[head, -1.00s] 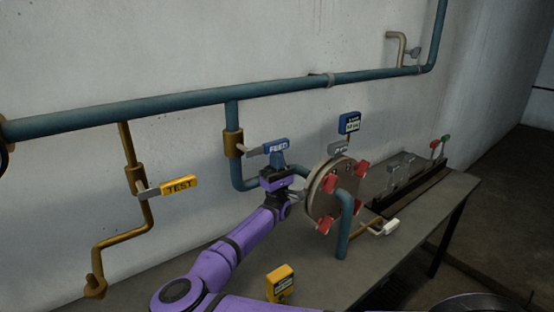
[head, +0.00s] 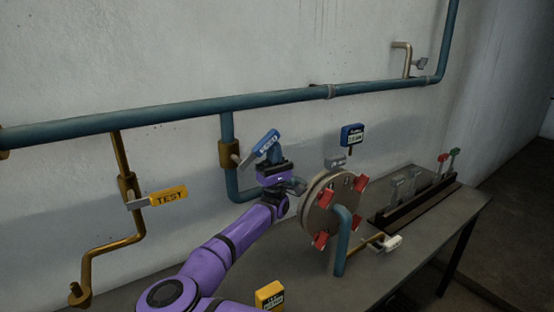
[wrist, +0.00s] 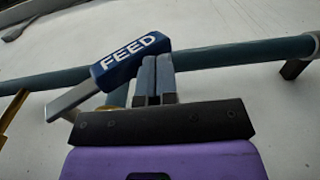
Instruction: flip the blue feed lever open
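The blue feed lever (head: 262,144) is on a brass valve body (head: 228,153) on the teal pipe drop; its handle is tilted, with the outer end up to the right. In the wrist view the blue handle, lettered FEED (wrist: 130,62), slants up toward the right, its grey shank at lower left. My gripper (head: 274,150) is right at the handle's outer end. In the wrist view my gripper (wrist: 156,75) shows two fingers side by side, shut with nothing seen between them. The handle's end lies against or very close beside the left finger; contact is not certain.
A yellow TEST lever (head: 168,196) is on the brass pipe at left. A round flanged plate with red clamps (head: 332,204) stands close right of my gripper. A blue gauge tag (head: 352,135) is behind it. A yellow box (head: 269,295) sits on the bench.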

